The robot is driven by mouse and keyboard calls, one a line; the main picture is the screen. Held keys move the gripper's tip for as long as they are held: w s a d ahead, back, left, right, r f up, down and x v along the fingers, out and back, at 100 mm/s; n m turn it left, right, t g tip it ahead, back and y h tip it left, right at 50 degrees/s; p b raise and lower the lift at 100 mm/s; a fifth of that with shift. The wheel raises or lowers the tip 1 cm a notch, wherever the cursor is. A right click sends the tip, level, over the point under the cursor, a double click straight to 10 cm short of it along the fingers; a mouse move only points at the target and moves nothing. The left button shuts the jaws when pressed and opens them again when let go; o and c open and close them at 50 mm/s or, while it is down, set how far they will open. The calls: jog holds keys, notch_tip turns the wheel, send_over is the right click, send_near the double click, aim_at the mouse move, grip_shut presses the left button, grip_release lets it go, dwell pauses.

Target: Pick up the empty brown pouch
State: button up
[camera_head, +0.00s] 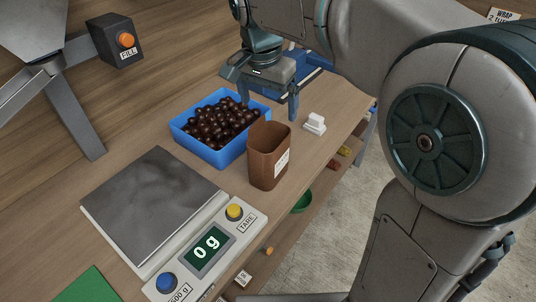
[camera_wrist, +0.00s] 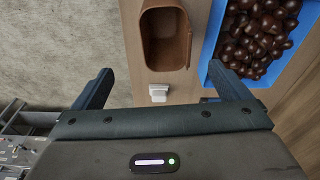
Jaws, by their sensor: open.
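The brown pouch (camera_head: 268,158) stands upright on the wooden bench, right of the scale and in front of the blue crate, with a white label on its side. In the wrist view the pouch (camera_wrist: 166,38) shows its open top, and the inside looks empty.
A blue crate (camera_head: 233,158) of chestnuts stands close beside the pouch. A scale (camera_head: 150,207) reading 0 g lies at left. A small white object (camera_head: 314,125) is right of the pouch. A fill box (camera_head: 117,41) is at upper left. The bench's edge runs close to the pouch.

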notch_tip(320, 180, down, 14)
jog(key=w, duration=0.2)
jog(key=shift+d+r, duration=0.2)
jog(key=shift+r, duration=0.05)
jog(key=c, duration=1.3)
jog(key=shift+w+r, duration=0.1)
